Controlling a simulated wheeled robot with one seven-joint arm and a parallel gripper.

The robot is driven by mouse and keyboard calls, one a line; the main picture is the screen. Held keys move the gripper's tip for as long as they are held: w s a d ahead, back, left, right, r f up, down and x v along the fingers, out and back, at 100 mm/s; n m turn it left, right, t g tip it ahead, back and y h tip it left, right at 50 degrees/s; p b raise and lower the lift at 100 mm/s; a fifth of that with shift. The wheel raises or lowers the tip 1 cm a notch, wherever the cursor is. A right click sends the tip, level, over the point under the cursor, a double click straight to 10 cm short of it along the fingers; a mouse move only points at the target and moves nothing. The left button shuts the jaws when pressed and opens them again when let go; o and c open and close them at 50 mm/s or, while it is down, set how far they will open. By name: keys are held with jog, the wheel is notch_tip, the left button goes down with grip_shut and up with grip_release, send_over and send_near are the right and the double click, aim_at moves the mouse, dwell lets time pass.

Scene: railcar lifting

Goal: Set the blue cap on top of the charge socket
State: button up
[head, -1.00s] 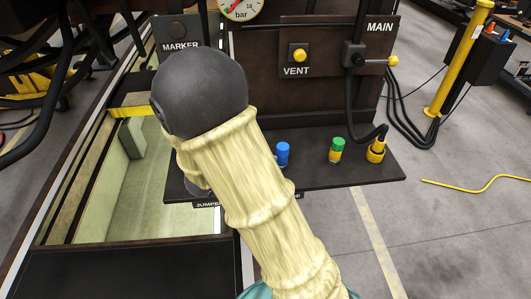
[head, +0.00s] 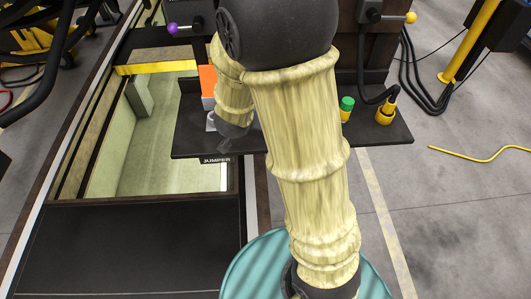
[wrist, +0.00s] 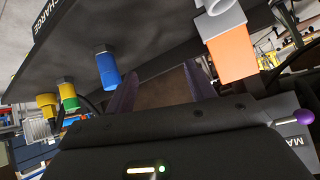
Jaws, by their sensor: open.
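In the wrist view a blue cap-like piece (wrist: 108,70) stands on the dark shelf, with a grey band where it meets the shelf. I cannot tell whether this is a loose cap or part of a socket. The word CHARGE is on the shelf edge (wrist: 88,30) near it. My gripper (wrist: 160,73) is open and empty; its two purple-tinted fingers point toward the shelf, right of the blue piece and apart from it. In the head view my arm hides the blue piece, and the fingers are hard to make out.
An orange block with a grey collar (wrist: 232,50) stands close to the right finger; it also shows in the head view (head: 207,80). Left of the blue piece is a green and yellow fitting (wrist: 67,94). A yellow plug (head: 385,112) with a cable and a purple-knobbed lever (head: 175,28) are nearby.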

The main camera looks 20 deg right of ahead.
jog(key=s+n+g+y, duration=0.4)
jog(key=s+n+g, duration=0.2)
jog(key=s, duration=1)
jog(key=shift+a+f+n, duration=0.2)
jog(key=shift+a+n, duration=0.05)
jog(key=shift+n, duration=0.45)
jog(key=shift+c, duration=0.3)
